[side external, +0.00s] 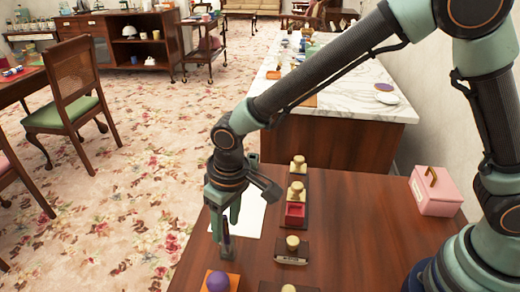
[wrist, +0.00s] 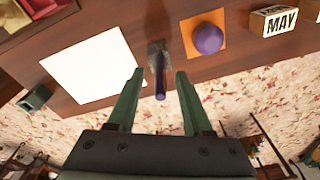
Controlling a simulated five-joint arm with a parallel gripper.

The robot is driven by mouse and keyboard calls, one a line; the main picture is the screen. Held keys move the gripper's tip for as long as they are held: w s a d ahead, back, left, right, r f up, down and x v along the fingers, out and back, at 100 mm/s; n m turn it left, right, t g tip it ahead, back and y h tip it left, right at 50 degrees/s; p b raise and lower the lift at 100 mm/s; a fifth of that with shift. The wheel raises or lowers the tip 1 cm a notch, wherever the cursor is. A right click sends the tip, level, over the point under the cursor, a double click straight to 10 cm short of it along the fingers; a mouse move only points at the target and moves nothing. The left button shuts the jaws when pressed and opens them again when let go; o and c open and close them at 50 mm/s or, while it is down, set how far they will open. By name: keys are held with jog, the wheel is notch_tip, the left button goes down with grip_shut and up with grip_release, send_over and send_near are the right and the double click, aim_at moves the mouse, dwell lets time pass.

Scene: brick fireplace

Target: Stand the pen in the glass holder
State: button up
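The purple pen (wrist: 160,82) stands with its lower end in the small grey, see-through glass holder (wrist: 157,49) near the table's edge. Its upper end points toward the wrist camera. In the side view the pen (side external: 226,232) is roughly upright, and the holder (side external: 227,254) is small and partly hard to make out. My gripper (wrist: 159,73) is open, with a finger on either side of the pen and a visible gap to each. In the side view my gripper (side external: 225,217) is just above the holder, pointing down.
A purple ball (wrist: 208,39) on an orange square is close beside the holder. White paper (wrist: 93,67) lies on its other side. Several stamps, including one with a round knob (side external: 292,243), line the table (side external: 345,235). A pink box (side external: 436,191) is at the right.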

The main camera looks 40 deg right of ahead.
notch_tip(320, 180, up, 12)
jog(key=s, duration=0.1)
jog(key=shift+d, duration=0.45)
dwell(0.4)
jog(key=s+d+r+m+t, duration=0.2)
jog(key=s+d, duration=0.1)
jog(key=d, duration=1)
jog(key=s+d+r+m+t, duration=0.2)
jog(key=s+d+r, duration=0.1)
jog(key=d, duration=1)
jog(key=shift+s+h, duration=0.2)
jog(key=shift+h, duration=0.2)
jog(key=shift+a+r, duration=0.1)
